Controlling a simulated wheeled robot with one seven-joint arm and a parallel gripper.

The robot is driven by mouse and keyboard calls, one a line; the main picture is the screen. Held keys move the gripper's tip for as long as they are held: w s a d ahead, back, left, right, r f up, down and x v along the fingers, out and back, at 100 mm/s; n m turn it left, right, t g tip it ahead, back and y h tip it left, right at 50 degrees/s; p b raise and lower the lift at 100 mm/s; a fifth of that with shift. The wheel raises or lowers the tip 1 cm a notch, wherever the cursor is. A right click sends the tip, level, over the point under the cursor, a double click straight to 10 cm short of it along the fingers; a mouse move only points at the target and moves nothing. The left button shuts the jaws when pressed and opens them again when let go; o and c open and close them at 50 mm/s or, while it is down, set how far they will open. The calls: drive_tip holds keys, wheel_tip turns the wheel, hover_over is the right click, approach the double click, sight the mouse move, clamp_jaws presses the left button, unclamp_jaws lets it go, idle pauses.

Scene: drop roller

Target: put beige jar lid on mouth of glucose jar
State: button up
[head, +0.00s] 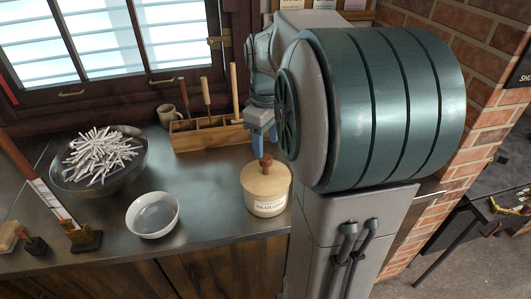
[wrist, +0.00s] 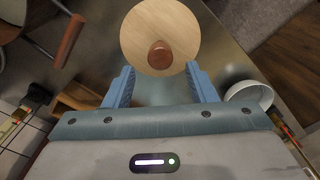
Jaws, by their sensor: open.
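The glucose jar (head: 268,208) is a squat cream jar with a dark-lettered label, standing upright near the counter's right end. The beige jar lid (head: 260,182), a pale wooden disc with a brown knob (head: 266,161), lies on the jar's mouth and looks level. It hides the mouth. The lid also shows in the wrist view (wrist: 150,22), with its knob (wrist: 160,55) centred just beyond my fingertips. My gripper (head: 263,138) is open and empty, pointing down just above the knob. In the wrist view its blue fingers (wrist: 160,72) are spread wide, apart from the lid.
A white bowl (head: 153,230) stands left of the jar. A dark bowl (head: 72,183) of white sticks is farther left. The counter between the bowls and caddy is clear. A brick wall (head: 490,50) rises at right.

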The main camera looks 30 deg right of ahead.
sight(266, 157)
wheel_tip(266, 157, up, 6)
drive_tip(key=s+a+f+m+t, duration=0.3)
drive_tip(key=s+a+f+m, duration=0.2)
drive_tip(key=s+a+f, duration=0.5)
drive_tip(key=shift+s+a+m, duration=0.4)
drive_tip(key=shift+s+a, duration=0.7)
drive_tip(key=shift+s, duration=0.1)
drive_tip(key=shift+d, duration=0.1)
